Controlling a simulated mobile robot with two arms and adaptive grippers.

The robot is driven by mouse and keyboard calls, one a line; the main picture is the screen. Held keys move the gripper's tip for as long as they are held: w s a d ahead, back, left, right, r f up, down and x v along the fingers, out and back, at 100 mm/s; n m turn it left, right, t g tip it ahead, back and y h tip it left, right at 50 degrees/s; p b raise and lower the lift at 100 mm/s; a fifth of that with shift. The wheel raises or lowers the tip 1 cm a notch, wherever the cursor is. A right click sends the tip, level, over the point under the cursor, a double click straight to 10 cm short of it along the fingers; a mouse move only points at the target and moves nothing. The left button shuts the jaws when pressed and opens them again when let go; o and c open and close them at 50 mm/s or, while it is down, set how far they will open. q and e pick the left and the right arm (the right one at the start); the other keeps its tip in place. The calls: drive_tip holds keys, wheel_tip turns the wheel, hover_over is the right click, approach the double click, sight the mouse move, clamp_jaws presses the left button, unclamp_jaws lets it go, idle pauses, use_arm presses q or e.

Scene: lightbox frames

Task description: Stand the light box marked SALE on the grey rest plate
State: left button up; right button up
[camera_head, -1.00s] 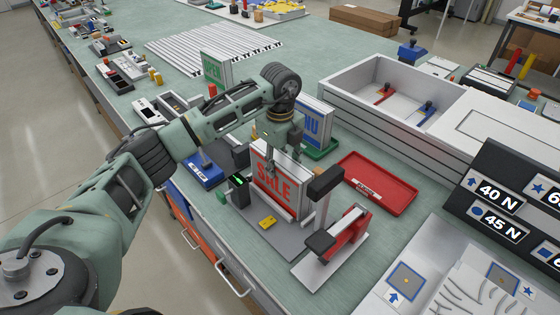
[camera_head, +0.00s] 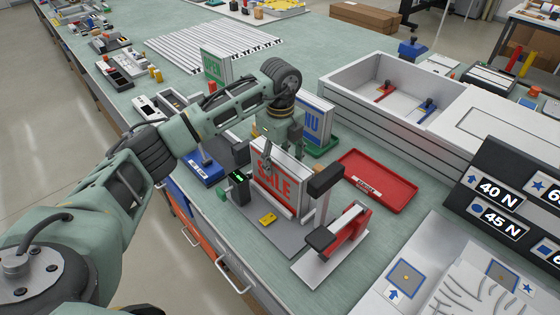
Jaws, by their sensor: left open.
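The SALE light box (camera_head: 287,195), a white box with a red face and pale letters, stands upright in the middle of the picture. It appears to stand on the flat grey plate (camera_head: 287,240), though its bottom edge is partly hard to see. My left gripper (camera_head: 267,157) is open at the top of the box, with a finger in front of the face covering part of the lettering. I cannot tell whether the fingers touch the box. My right gripper is not in view.
A black post with a green display (camera_head: 239,188) and a red-and-black lever device (camera_head: 342,233) flank the plate. A red tray (camera_head: 395,202) lies to the right. A blue-lettered light box (camera_head: 316,122) and a green OPEN box (camera_head: 213,66) stand behind.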

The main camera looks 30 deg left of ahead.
use_arm(q)
wheel_tip(320, 180, up, 10)
drive_tip(key=b, duration=0.2)
drive_tip(key=shift+b, duration=0.4)
drive_tip(key=shift+r, duration=0.75)
